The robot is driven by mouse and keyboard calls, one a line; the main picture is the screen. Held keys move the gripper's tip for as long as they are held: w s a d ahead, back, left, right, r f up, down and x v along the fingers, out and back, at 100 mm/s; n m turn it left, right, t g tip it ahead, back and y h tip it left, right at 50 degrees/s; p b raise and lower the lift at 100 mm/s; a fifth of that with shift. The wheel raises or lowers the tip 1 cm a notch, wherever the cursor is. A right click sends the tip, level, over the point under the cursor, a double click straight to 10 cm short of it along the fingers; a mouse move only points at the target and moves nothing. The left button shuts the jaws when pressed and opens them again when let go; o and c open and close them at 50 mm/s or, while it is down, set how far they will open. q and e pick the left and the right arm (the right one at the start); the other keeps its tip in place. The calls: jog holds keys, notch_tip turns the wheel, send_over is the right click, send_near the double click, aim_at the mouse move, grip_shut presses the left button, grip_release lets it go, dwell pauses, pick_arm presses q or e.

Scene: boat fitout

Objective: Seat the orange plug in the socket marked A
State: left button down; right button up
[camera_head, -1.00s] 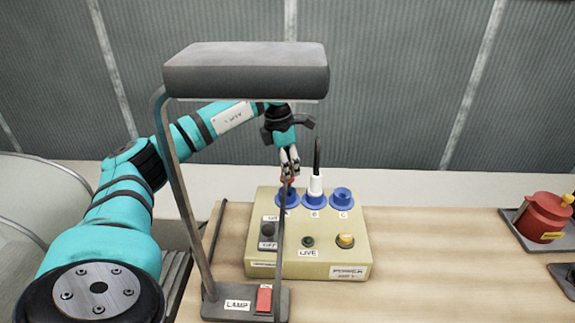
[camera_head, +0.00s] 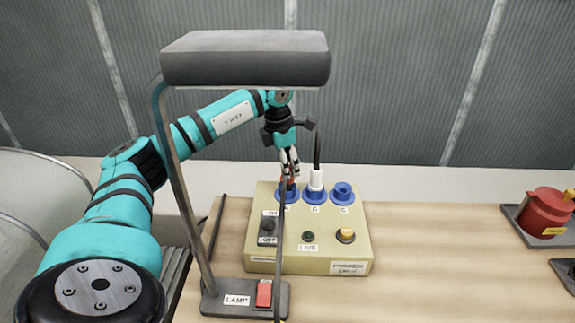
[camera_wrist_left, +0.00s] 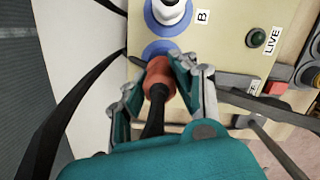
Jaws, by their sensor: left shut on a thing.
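My left gripper (camera_head: 289,172) is shut on the orange plug (camera_wrist_left: 158,75), whose dark cable runs back toward the wrist. The plug is at the blue socket marked A (camera_wrist_left: 160,48), the leftmost of the row on the beige power box (camera_head: 264,258). In the wrist view the plug's front end overlaps the socket; I cannot tell how deep it sits. In the head view the fingers and the lamp's upright hide most of the plug. My right gripper is not in view.
A white plug (camera_head: 316,181) stands in socket B; socket C (camera_head: 342,192) is empty. The box carries an ON/OFF switch (camera_head: 267,228), a green LIVE light (camera_head: 308,236) and a yellow button (camera_head: 345,236). A lamp (camera_head: 245,60) overhangs the box. A red pot (camera_head: 545,212) stands right.

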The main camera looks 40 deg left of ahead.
pick_arm(q)
jog(key=shift+f+b, duration=0.5)
jog(key=shift+f, duration=0.5)
jog(key=c, duration=1)
grip_release()
jog(key=shift+o, duration=0.2)
jog(key=shift+r, duration=0.15)
notch_tip(320, 180, up, 12)
jog(key=s, duration=0.1)
jog(key=shift+s+a+f, duration=0.2)
jog(key=shift+s+a, duration=0.05)
jog(key=shift+a, duration=0.15)
